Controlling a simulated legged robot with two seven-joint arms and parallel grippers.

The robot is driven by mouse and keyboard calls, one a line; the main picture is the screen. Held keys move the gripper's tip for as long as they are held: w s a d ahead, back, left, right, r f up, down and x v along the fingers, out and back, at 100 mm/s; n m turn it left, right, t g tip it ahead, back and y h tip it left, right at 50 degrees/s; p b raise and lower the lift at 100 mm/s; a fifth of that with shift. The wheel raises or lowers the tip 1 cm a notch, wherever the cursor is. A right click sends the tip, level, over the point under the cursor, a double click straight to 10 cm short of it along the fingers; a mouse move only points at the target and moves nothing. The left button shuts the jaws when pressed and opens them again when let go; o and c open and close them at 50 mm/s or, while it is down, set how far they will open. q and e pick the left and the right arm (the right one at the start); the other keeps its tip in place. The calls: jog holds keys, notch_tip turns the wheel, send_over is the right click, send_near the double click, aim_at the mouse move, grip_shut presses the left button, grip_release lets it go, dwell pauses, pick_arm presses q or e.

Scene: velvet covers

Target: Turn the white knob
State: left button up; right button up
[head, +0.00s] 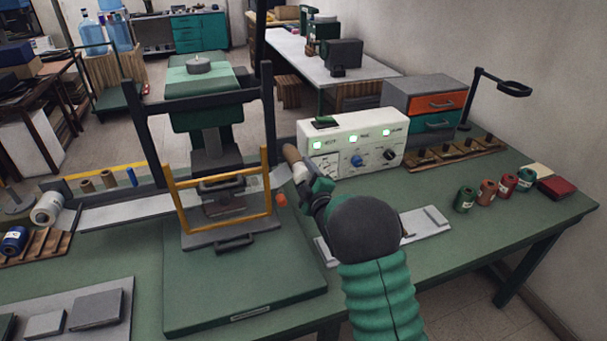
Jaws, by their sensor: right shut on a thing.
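The white control box (372,139) stands at the back of the green bench, with several green-lit displays on its front. A blue knob (356,160) and a black knob (389,155) show on its middle and right. My right gripper (311,178) is shut at the lower left of the box front, over the place of the left dial. The white knob is hidden behind the gripper, so its angle cannot be told. A tan handle end (292,155) shows just left of the gripper. My left gripper is not in view.
A press with a yellow frame (222,207) stands close left of my right gripper. A grey flat tray (426,222) lies under my right arm. Thread spools (487,190) stand at the right, below a drawer unit (432,104).

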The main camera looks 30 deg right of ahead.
jog(key=o, duration=1.3)
jog(key=shift+f, duration=0.2)
jog(key=shift+c, duration=0.2)
jog(key=shift+o, duration=0.5)
jog(key=shift+r, duration=0.1)
jog(key=b+v, duration=0.1)
jog(key=v, duration=1.5)
jog(key=shift+s, duration=0.4)
